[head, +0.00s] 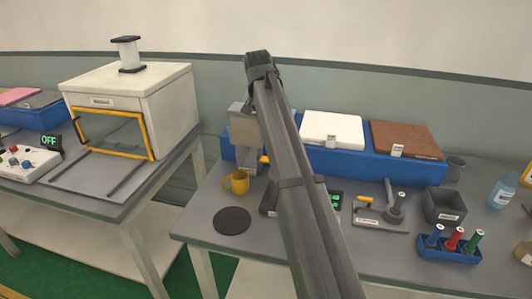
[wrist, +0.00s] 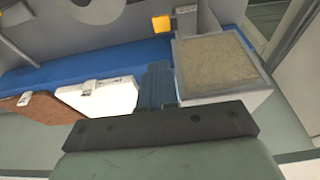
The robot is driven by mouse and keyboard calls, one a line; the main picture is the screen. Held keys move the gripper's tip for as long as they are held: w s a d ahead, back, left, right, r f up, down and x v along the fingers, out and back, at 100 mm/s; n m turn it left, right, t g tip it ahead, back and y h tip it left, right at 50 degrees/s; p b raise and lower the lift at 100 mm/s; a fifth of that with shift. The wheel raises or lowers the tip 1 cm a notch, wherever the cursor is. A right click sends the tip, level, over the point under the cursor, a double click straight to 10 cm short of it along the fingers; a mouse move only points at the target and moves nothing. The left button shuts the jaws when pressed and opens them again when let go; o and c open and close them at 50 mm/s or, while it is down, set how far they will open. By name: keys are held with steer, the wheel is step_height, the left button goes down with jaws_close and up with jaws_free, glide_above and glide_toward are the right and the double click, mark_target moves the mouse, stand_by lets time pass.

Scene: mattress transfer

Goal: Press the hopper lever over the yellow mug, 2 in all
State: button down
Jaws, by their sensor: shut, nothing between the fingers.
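The yellow mug (head: 237,182) stands upright on the right-hand table in the head view, just below the grey hopper (head: 242,128). The hopper's yellow-orange lever (head: 264,160) sticks out at its right side, partly beside my arm. In the wrist view the hopper's open top (wrist: 222,65) shows tan grainy contents, and the lever (wrist: 162,25) shows past the fingertips. My gripper (wrist: 157,85) is shut and empty, close beside the hopper. In the head view my arm hides the gripper. I cannot tell whether the fingers touch the hopper. The mug does not show in the wrist view.
A blue bin unit (head: 345,165) with a white lid (head: 332,129) and a brown lid (head: 405,139) stands behind. A black round pad (head: 232,221) lies in front of the mug. A blue rack (head: 450,248) and a grey box (head: 444,205) are at right.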

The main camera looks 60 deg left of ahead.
glide_toward(266, 160)
steer(key=x, duration=0.3)
steer(key=w+a+x, duration=0.1)
steer(key=x, duration=0.1)
steer(key=shift+f, duration=0.7)
steer(key=shift+f, duration=0.15)
steer(key=shift+d+f, duration=0.1)
steer(key=shift+f, duration=1.1)
steer(key=shift+r, duration=0.5)
steer(key=v, duration=1.3)
steer(key=shift+w+a+r, duration=0.2)
steer(key=shift+a+r, duration=0.05)
steer(key=shift+a, duration=0.05)
